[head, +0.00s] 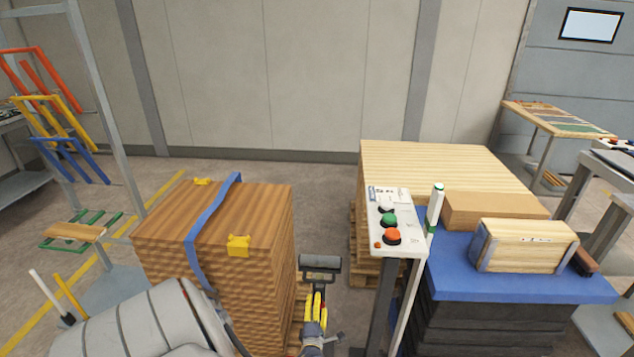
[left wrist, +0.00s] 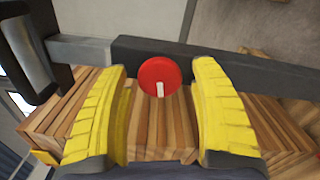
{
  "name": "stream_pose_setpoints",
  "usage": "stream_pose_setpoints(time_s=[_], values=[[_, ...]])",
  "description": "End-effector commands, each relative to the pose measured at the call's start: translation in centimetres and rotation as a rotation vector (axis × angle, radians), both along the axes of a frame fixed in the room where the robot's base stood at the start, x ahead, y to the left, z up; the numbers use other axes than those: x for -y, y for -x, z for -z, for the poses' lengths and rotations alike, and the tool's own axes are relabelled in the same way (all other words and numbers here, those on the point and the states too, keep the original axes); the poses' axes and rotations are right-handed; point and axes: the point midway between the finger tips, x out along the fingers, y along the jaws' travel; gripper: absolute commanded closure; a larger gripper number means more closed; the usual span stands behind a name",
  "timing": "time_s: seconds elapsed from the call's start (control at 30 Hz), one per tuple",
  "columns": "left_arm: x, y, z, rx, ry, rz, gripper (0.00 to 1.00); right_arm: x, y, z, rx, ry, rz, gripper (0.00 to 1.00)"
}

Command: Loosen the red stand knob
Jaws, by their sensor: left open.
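The red stand knob (left wrist: 158,78) is a round disc with a white mark, on a dark bar (left wrist: 240,66) in the left wrist view. My left gripper (left wrist: 165,75) is open. Its yellow, ridged fingers stand left and right of the knob, with the right tip close to its edge. I cannot tell how far the fingers reach over it. In the head view my left gripper (head: 317,298) is at bottom centre, just below the dark top of a stand (head: 320,264). The knob cannot be made out there. My right gripper is not in view.
A strapped wood stack (head: 235,225) stands left of the stand, and a pale plank stack (head: 430,165) stands behind on the right. A control post with green and red buttons (head: 395,225) and a blue-topped table (head: 520,280) are close on the right. Floor shows between the stacks.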

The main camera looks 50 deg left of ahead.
Motion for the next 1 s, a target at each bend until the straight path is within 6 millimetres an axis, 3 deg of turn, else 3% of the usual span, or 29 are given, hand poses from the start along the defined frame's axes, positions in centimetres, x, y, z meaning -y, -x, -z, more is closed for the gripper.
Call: stream_pose_setpoints(time_s=[0.17, 0.7, 1.0], values=[[0.9, 0.9, 0.2, -0.001, 0.001, 0.001, 0.37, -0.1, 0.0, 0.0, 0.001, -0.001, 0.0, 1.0], [6.9, 7.0, 0.1, -0.001, 0.001, 0.001, 0.37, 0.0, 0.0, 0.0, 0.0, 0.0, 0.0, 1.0], [8.3, 8.4, 0.0, 0.001, 0.001, -0.001, 0.37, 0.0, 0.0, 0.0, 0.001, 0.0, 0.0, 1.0]])
